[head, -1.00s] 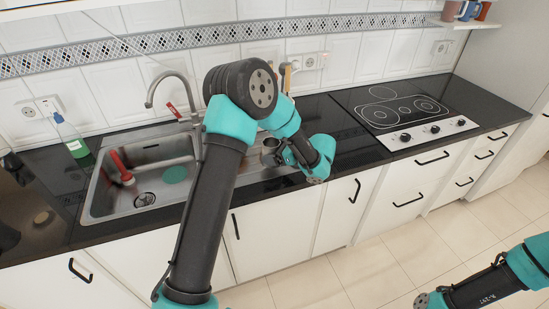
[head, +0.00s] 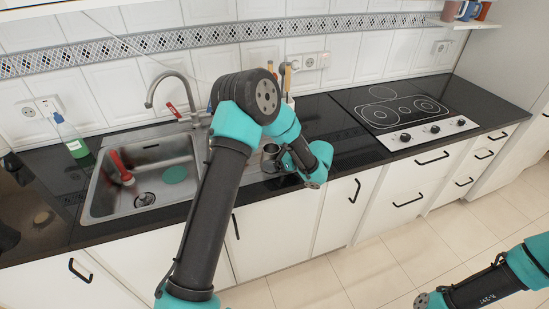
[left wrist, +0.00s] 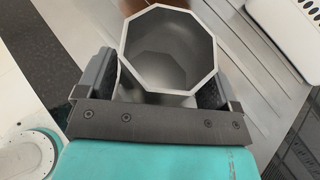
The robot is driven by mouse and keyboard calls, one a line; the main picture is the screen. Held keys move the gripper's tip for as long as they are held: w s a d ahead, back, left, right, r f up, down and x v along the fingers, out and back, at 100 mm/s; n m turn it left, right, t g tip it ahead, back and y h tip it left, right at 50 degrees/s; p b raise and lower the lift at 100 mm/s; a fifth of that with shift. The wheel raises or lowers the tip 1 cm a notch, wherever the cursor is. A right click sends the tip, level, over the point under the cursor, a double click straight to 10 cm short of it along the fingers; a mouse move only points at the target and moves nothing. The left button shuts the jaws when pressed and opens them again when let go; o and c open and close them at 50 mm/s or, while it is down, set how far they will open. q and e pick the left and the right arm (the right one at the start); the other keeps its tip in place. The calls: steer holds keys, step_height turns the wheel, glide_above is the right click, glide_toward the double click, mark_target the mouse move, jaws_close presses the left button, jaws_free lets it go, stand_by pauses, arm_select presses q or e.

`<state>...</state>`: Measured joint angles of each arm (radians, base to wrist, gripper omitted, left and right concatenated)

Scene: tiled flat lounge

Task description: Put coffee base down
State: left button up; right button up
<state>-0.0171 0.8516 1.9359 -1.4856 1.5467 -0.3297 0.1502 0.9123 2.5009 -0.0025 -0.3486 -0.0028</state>
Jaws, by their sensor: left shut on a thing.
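The coffee base (head: 269,155) is a small, open, grey metal pot part. In the left wrist view its eight-sided rim and hollow inside (left wrist: 169,50) face the camera. My left gripper (head: 281,161) is shut on it, with one dark finger on each side. It is over or on the ridged steel drainboard, near the counter's front edge; I cannot tell whether its bottom touches. My right arm shows at the lower right, but its gripper is out of view.
The sink (head: 142,178) is to the left, with a tap (head: 175,78) and a green bottle (head: 70,137). A utensil holder stands behind my left arm. Dark counter (head: 330,135) lies free to the right, before the hob (head: 400,108).

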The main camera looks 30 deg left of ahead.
arm_select(q)
steer(key=o, duration=0.8)
steer(key=shift+f, duration=0.1)
steer(key=shift+d+r, duration=0.2)
steer(key=shift+r, duration=0.05)
steer(key=v, duration=1.1)
steer(key=shift+d+r, duration=0.1)
steer(key=shift+d, duration=0.15)
